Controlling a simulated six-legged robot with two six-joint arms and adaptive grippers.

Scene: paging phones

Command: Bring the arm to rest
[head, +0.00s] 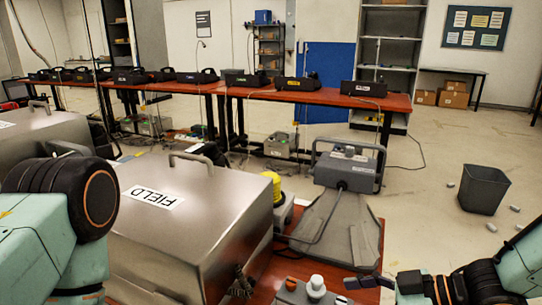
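My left arm (85,245) stands close at the left edge, with a large dark joint in front of a metal case. Its gripper is outside the picture. My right arm (522,262) comes in from the lower right corner. Its dark gripper (372,282) points left, low over the near edge of the scene. The fingers are small and partly cut off, so I cannot tell whether they are open or shut. I see nothing clearly held in them.
A metal case labelled FIELD (190,235) fills the near left. A grey handled unit (347,168) stands behind a grey sloped plate (335,225). A small box with a white knob (316,287) is at the bottom. A dark bin (484,189) stands on open floor at right.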

